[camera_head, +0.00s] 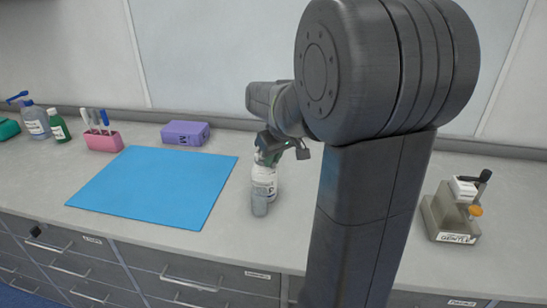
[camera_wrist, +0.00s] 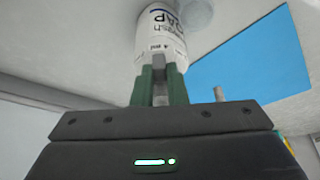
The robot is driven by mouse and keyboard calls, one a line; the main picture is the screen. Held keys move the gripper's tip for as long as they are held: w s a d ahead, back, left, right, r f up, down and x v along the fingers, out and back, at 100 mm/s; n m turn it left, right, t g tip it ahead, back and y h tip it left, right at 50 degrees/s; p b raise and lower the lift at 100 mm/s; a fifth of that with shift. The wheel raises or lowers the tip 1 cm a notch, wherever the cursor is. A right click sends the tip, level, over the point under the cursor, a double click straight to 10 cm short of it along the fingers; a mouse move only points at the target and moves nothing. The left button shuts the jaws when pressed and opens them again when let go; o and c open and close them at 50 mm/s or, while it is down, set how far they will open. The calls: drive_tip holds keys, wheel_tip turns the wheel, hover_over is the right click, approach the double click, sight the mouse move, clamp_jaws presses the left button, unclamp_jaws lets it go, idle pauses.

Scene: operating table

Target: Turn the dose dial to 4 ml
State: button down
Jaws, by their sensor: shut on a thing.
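A white bottle with dark label print (camera_head: 264,180) stands on the counter right of the blue mat; it also shows at the top of the wrist view (camera_wrist: 160,35). My gripper (camera_head: 272,150) is above the bottle, reaching down over its top end. In the wrist view, its green fingers (camera_wrist: 160,85) are closed around a narrow grey piece (camera_wrist: 162,75) at the bottle's top. I cannot tell whether this piece is the dose dial. No scale or 4 ml mark can be read. A small grey, see-through cup (camera_head: 260,204) stands close in front of the bottle.
The blue mat (camera_head: 155,186) lies flat and empty to the left. Behind it are a purple box (camera_head: 185,133) and a pink pen holder (camera_head: 103,141). A beige device with an orange knob (camera_head: 475,211) stands at the right.

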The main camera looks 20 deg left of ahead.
idle(0.3)
drive_tip(key=c, duration=1.4)
unclamp_jaws()
drive_tip(key=shift+c, duration=0.2)
